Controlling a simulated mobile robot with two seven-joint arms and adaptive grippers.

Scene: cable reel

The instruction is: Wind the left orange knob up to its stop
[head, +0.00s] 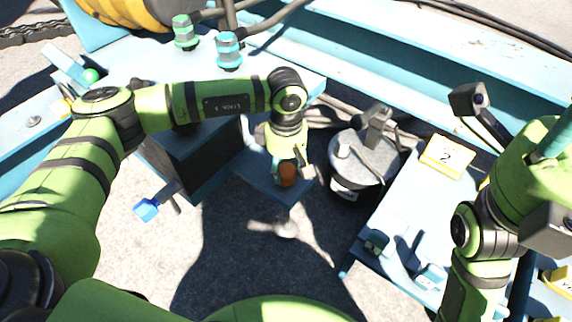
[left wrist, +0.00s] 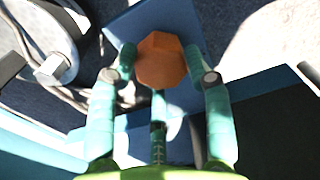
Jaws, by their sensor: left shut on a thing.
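The orange knob (head: 288,175) sits on a small blue plate at the middle of the head view. In the left wrist view the knob (left wrist: 162,60) shows as a faceted orange block at the top centre. My left gripper (head: 287,172) reaches down over the knob. In the left wrist view its teal fingers (left wrist: 160,70) close around the knob, with one at each side and a third below it. The knob's underside is hidden.
A grey metal drum (head: 365,160) stands close right of my left gripper. A blue bench with a yellow "2" tag (head: 446,157) lies farther right. A blue-ended handle (head: 147,209) sticks out at left. Green and teal connectors (head: 229,50) stand at the back.

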